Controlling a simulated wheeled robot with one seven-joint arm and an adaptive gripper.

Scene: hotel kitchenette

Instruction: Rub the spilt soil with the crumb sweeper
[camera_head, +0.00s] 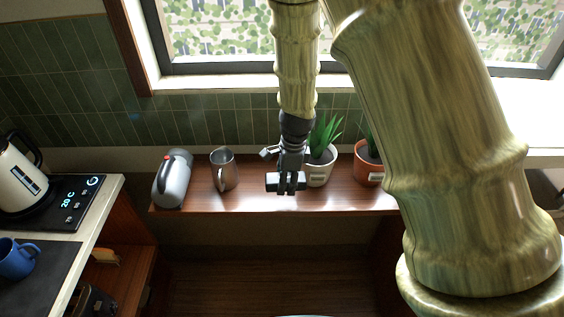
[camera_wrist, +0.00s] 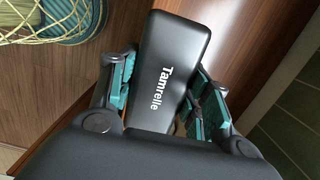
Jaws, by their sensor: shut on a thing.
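My gripper (camera_head: 286,183) hangs over the wooden shelf below the window, in front of the potted plants. In the wrist view its teal-padded fingers (camera_wrist: 163,88) stand on both sides of a black, rounded, box-like crumb sweeper (camera_wrist: 176,55) marked "Tamrelle", and it is shut on it. In the head view the sweeper cannot be told clearly from the dark gripper parts. I cannot make out any spilt soil in either view; the gripper covers part of the shelf.
A white-potted plant (camera_head: 320,170) and a terracotta-potted one (camera_head: 367,168) stand right. A wire basket (camera_wrist: 55,18) shows in the wrist view.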

